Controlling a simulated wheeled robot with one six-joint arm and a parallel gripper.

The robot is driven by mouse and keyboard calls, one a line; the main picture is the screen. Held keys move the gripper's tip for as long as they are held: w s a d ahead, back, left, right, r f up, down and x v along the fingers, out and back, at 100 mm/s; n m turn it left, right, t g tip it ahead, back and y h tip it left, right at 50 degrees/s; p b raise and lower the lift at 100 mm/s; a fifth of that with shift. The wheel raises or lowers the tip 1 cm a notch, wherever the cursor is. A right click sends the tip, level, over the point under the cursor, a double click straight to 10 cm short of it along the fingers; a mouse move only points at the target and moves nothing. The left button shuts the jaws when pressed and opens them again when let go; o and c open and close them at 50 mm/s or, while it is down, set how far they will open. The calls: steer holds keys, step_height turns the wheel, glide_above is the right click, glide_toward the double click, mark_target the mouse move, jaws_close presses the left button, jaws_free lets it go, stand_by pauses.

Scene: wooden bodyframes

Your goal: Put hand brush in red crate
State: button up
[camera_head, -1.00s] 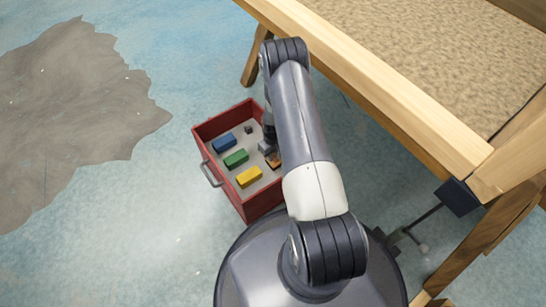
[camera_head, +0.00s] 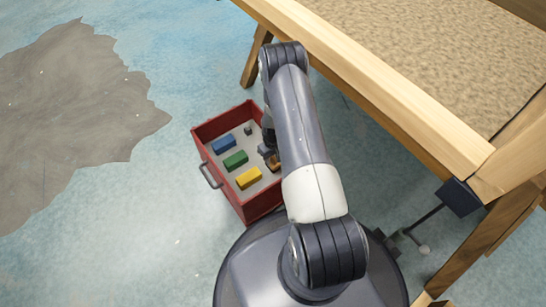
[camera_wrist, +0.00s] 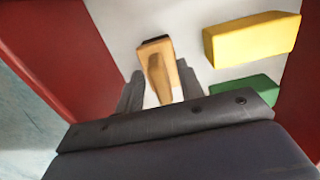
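The hand brush (camera_wrist: 157,64) has a wooden body and handle with a dark end. In the wrist view it is inside the red crate, against the pale crate floor. In the head view a small orange-brown part of it (camera_head: 275,165) shows beside my arm. The red crate (camera_head: 248,208) stands on the floor, with a grey handle on its left side. My gripper (camera_wrist: 160,82) is down in the crate, its two fingers apart on either side of the brush handle. Gaps show between handle and fingers. Whether the brush touches the crate floor is hard to tell.
A blue block (camera_head: 224,144), a green block (camera_head: 235,160), a yellow block (camera_head: 249,178) and a small dark item (camera_head: 248,131) lie in the crate. A wooden table (camera_head: 400,100) stands at the right. Open floor (camera_head: 150,210) lies left of the crate.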

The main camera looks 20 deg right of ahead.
step_height(320, 180, up, 12)
steer(key=p, duration=0.4)
steer(key=shift+r, duration=0.15)
